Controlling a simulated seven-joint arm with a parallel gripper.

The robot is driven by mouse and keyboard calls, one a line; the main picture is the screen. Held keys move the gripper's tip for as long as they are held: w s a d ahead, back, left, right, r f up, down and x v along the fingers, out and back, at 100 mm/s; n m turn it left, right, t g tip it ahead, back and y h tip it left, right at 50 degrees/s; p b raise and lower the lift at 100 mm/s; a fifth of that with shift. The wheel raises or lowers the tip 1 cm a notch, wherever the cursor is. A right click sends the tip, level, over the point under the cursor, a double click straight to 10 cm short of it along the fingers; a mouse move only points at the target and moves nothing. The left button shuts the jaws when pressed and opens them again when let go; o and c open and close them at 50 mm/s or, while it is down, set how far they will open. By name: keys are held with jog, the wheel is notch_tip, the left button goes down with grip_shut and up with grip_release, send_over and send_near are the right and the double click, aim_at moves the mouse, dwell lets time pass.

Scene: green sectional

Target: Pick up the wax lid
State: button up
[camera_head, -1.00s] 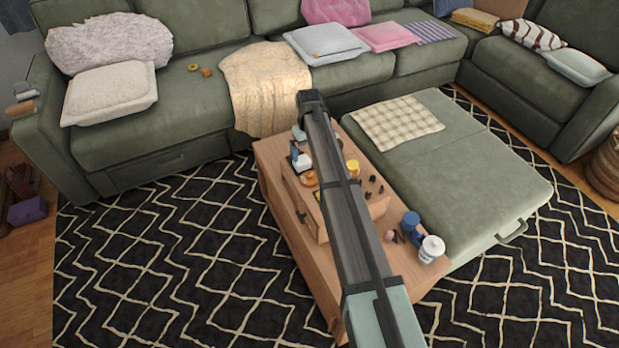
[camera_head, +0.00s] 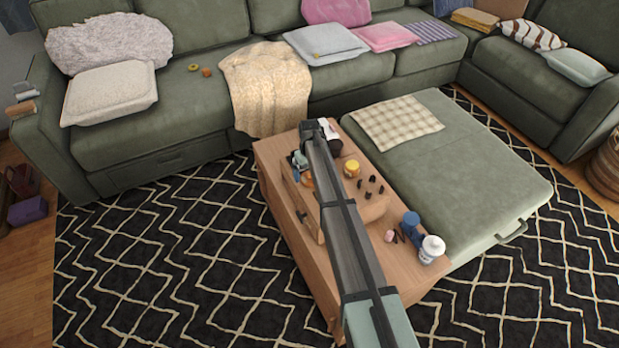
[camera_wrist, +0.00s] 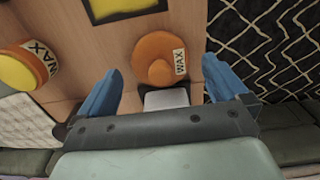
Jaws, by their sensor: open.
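The wax lid (camera_wrist: 152,60) is a round orange cap with a knob and a white WAX label, lying on the wooden table in the wrist view. It also shows small in the head view (camera_head: 307,180), beside my arm. My gripper (camera_wrist: 161,68) is open, with one blue finger on each side of the lid. The lid appears between or just beyond the fingertips, and I see no grip on it. The height gap is hard to tell. An orange wax jar (camera_wrist: 27,66) with yellow contents stands left of the gripper; in the head view it is right of my arm (camera_head: 352,168).
A white-grey object (camera_wrist: 166,98) lies behind the lid, between the fingers. A dark-framed yellow panel (camera_wrist: 120,8) is at the top. Several small dark pieces (camera_head: 370,187), a blue item (camera_head: 411,222) and a white jar (camera_head: 431,248) stand on the wooden table (camera_head: 300,255).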

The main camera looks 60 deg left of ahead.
jog(key=shift+f, duration=0.65)
jog(key=c, duration=1.1)
